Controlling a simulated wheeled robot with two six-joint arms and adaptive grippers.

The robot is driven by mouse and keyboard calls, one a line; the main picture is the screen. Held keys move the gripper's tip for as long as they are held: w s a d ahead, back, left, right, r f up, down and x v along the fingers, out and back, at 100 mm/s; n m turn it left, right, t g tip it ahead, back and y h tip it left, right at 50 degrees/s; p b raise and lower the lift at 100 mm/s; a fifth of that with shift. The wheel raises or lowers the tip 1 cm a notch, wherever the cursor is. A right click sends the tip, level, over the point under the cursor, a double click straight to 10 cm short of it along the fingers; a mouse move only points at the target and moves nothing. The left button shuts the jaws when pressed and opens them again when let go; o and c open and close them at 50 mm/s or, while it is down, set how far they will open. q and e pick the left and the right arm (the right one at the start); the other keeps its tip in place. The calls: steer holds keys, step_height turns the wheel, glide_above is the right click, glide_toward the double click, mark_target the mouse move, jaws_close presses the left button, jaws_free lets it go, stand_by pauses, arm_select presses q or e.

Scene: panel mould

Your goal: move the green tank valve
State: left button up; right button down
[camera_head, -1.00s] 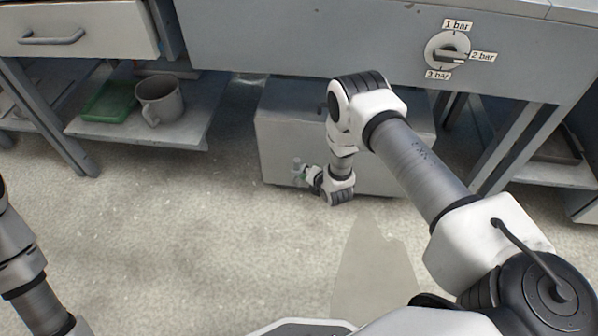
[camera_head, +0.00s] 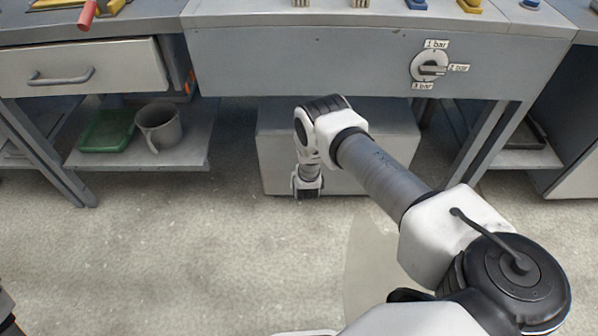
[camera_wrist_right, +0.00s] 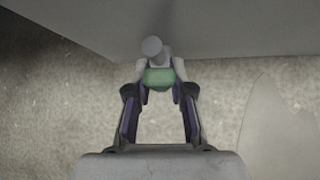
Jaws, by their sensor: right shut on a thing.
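The green tank valve (camera_wrist_right: 159,77) shows in the right wrist view as a green handle in front of a pale grey round fitting (camera_wrist_right: 152,47). My right gripper (camera_wrist_right: 159,88) is shut on the green handle, with a finger at each side of it. The fitting lies against the side of the grey tank (camera_wrist_right: 230,25). In the head view the tank (camera_head: 390,150) is a grey box on the floor under the bench. There, my right arm hides the valve and gripper. My left gripper is out of view.
The grey bench front (camera_head: 310,60) hangs over the tank and carries a pressure dial (camera_head: 430,66) marked in bar. A lower shelf (camera_head: 195,150) at left holds a grey mug (camera_head: 158,127) and a green tray (camera_head: 106,131). The floor in front is clear.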

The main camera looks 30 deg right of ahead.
steer(key=shift+a, duration=0.1)
steer(key=c, duration=1)
jaws_free()
steer(key=shift+s, duration=0.1)
steer(key=v, duration=1.2)
